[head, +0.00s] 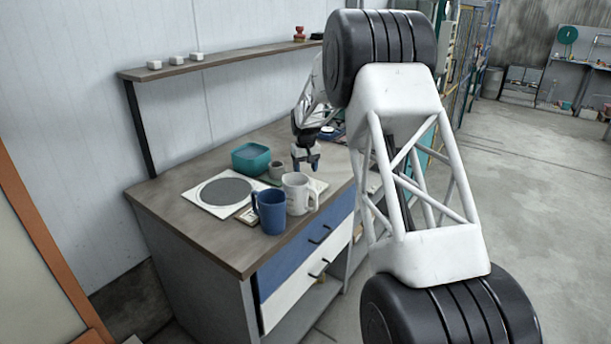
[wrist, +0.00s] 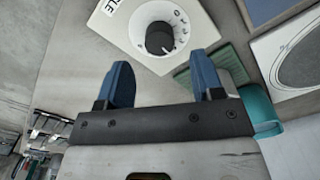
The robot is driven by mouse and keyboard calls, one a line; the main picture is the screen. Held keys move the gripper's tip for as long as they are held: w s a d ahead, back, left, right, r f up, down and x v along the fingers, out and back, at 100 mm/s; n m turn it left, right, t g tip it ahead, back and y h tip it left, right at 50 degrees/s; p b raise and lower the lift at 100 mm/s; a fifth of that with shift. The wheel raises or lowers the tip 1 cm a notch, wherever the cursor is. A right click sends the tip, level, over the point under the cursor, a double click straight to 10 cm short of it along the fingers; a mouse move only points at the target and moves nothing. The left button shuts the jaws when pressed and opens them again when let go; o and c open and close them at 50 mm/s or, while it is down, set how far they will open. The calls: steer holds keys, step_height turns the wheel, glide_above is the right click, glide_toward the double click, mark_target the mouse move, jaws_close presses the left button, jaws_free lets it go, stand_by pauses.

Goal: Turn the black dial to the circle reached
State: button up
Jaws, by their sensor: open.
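The black dial (wrist: 160,38) sits on a white round base on a white plate (wrist: 113,24) with partly cut-off lettering. Small dark marks ring its right side; they are too small to read surely. A pale pointer mark on the dial seems to face the lower right. My gripper (wrist: 161,64) is open and empty, its two blue fingers apart, with the dial beyond the gap between them and not touched. In the head view my gripper (head: 305,162) hangs above the bench behind a white mug; the dial itself is hidden there.
The white mug (head: 297,195) and a blue mug (head: 270,212) stand near the bench's front edge. A shelf (head: 220,60) runs along the wall.

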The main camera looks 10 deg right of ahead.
steer(key=shift+r, duration=1.8)
steer(key=shift+n, duration=0.3)
steer(key=n, duration=0.3)
steer(key=shift+s, duration=0.2)
steer(key=shift+f, duration=0.2)
steer(key=shift+f, duration=3.75)
steer(key=shift+c, duration=0.2)
steer(key=c, duration=0.9)
